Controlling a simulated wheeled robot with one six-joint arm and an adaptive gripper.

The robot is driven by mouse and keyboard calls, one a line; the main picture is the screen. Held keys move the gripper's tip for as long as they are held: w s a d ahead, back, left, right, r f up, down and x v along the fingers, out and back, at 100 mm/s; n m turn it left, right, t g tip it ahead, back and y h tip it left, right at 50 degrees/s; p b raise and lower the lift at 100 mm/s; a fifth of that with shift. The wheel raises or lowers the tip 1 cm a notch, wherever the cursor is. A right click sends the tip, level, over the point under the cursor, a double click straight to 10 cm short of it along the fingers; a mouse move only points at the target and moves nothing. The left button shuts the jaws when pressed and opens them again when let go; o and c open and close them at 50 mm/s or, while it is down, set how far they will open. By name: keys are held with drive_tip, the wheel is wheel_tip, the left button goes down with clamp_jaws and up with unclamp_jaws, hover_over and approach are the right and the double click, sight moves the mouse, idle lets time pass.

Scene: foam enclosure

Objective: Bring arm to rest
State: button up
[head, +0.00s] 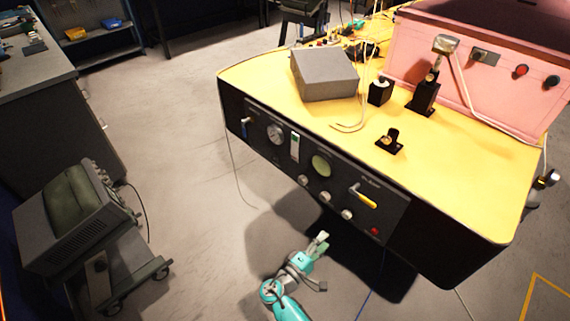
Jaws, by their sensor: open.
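My gripper (318,262) shows at the bottom middle of the head view, at the end of my teal arm. It is held over the open floor, in front of the yellow-topped console (470,190), and looks apart from it. Its fingers are small in the picture, and I see nothing between them. Most of my arm is out of the frame below.
The console's front panel (270,160) carries a gauge, knobs and a yellow-handled lever (362,197). A grey box (324,75) and a pink cabinet (480,85) stand on top. A wheeled monitor cart (95,240) is at left. Bare floor (190,150) lies between.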

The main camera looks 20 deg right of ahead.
drive_tip(key=s+f+n+y, duration=0.1)
drive_tip(key=s+f+y, duration=0.5)
drive_tip(key=s+f, duration=0.45)
drive_tip(key=s+a+t+y, duration=0.1)
drive_tip(key=s+a+y, duration=0.15)
drive_tip(key=s, duration=0.35)
drive_tip(key=s+a+t+y, duration=0.1)
drive_tip(key=s+a+y, duration=0.1)
drive_tip(key=s+y, duration=0.35)
drive_tip(key=s+a+r+m+t+y, duration=0.25)
drive_tip(key=s+a+r, duration=0.45)
drive_tip(key=s+r, duration=0.35)
wheel_tip(320, 180, up, 21)
drive_tip(key=s+a+m+t+y, duration=0.1)
drive_tip(key=s+m+t, duration=0.1)
drive_tip(key=m+t, duration=0.1)
drive_tip(key=shift+s+f+m+t, duration=0.15)
drive_tip(key=shift+s+m+t, duration=0.25)
drive_tip(key=shift+m, duration=0.35)
